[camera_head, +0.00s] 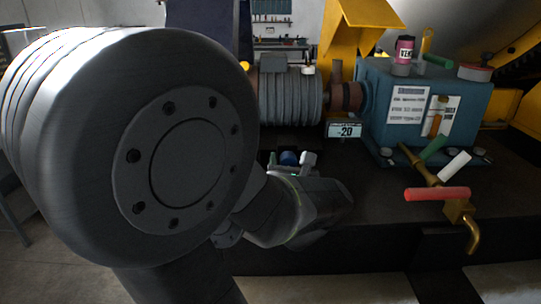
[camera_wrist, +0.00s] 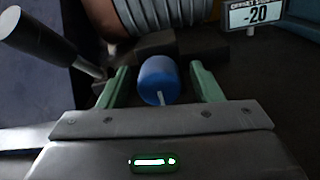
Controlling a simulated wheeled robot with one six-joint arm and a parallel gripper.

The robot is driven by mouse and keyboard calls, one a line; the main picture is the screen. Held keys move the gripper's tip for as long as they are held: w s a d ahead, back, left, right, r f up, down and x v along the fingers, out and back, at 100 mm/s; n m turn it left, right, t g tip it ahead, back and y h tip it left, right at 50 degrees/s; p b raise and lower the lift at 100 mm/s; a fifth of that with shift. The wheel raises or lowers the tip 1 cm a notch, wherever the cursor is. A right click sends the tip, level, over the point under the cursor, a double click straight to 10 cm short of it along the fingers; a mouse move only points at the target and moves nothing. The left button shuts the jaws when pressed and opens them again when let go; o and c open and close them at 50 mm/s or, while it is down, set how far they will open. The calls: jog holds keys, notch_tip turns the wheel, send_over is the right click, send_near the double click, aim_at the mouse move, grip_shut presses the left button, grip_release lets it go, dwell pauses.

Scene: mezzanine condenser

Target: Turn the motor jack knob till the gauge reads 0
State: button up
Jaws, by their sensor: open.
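The blue jack knob (camera_wrist: 158,80) has a pale mark on its face and sits below the ribbed motor (camera_wrist: 165,15). My gripper (camera_wrist: 158,85) is open, with one green finger on each side of the knob and a visible gap to each. In the head view the knob (camera_head: 289,158) shows just beyond my gripper (camera_head: 292,165), partly hidden by it. The gauge (camera_head: 346,130) reads -20 in the head view; the wrist view shows the gauge (camera_wrist: 254,14) with the same number. The ribbed motor (camera_head: 290,97) stands behind the knob, partly hidden by my arm.
A black-handled lever (camera_wrist: 40,37) stands close to the left finger. A teal gearbox (camera_head: 440,110) stands at the right with a pink container (camera_head: 404,50) on top. Brass valves with a red handle (camera_head: 437,194) jut out at the front right. Dark bench top lies between.

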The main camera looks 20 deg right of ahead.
jog(key=shift+w, duration=0.15)
jog(key=c, duration=1)
jog(key=n+b, duration=0.1)
jog(key=b, duration=0.1)
jog(key=shift+f+n+b, duration=0.2)
jog(key=shift+n+b, duration=0.1)
jog(key=shift+n, duration=0.1)
jog(key=shift+r+n+b, duration=0.2)
jog(key=shift+n+b, duration=0.35)
jog(key=shift+n, duration=0.15)
jog(key=o, duration=1)
jog(key=v, duration=1.4)
jog(key=shift+w+r+b, duration=0.1)
jog(key=shift+b, duration=0.25)
